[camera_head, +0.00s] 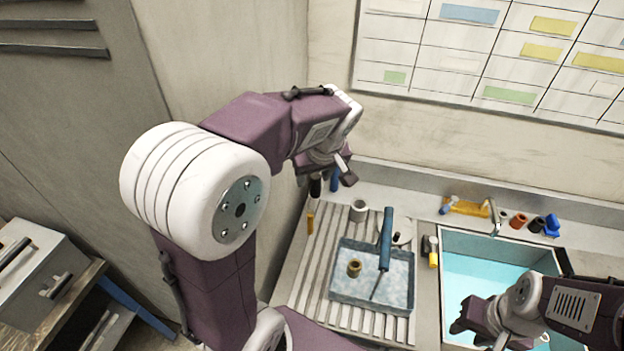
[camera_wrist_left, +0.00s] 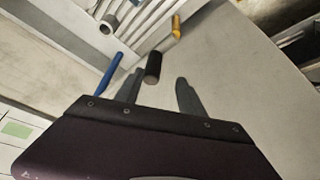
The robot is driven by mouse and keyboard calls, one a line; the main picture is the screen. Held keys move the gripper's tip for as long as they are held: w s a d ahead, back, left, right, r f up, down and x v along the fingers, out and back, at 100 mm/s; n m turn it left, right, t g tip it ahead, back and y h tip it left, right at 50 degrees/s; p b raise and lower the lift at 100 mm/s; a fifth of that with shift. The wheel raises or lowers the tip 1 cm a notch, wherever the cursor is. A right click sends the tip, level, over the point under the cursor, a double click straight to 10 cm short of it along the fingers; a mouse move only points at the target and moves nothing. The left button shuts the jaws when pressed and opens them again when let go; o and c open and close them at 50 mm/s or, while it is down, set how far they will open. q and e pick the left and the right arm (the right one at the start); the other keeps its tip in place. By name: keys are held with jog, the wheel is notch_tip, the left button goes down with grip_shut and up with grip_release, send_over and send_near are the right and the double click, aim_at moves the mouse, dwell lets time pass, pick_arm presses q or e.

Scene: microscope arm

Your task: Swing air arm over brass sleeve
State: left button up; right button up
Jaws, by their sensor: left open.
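The brass sleeve (camera_head: 354,268) stands in the left part of a shallow blue-grey tray (camera_head: 345,300). The air arm seems to be the blue tube (camera_head: 386,240) with a thin grey end, slanting over the tray to the right of the sleeve, not over it. My left gripper (camera_head: 341,173) is open and empty, high at the back left of the counter, away from the air arm. Its two fingers show in the left wrist view (camera_wrist_left: 160,92), with a dark cylinder beyond them. My right gripper (camera_head: 468,316) is over the sink's front left; its jaw gap is unclear.
A water-filled sink (camera_head: 480,270) lies right. Small bottles (camera_head: 432,252) stand between tray and sink. A wall rises close on the left.

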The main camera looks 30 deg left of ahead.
aim_at(315, 182)
pick_arm(q)
jog(key=w+f, duration=0.2)
jog(key=w+a+f+p, duration=0.1)
jog(key=w+f, duration=0.1)
jog(key=f, duration=0.1)
jog(key=shift+w+a+f, duration=0.15)
jog(key=shift+f, duration=0.2)
jog(key=shift+a+f, duration=0.1)
jog(key=shift+s+r, duration=0.25)
jog(key=shift+s, duration=0.65)
jog(key=c, duration=0.4)
jog(key=shift+w, duration=0.1)
jog(key=c, duration=0.6)
jog(key=shift+w+d, duration=0.2)
jog(key=shift+d, duration=0.1)
grip_shut()
jog(key=shift+a, duration=0.1)
pick_arm(e)
jog(key=shift+w+d+r, duration=0.15)
jog(key=shift+w+r, duration=0.35)
jog(key=shift+w, duration=0.25)
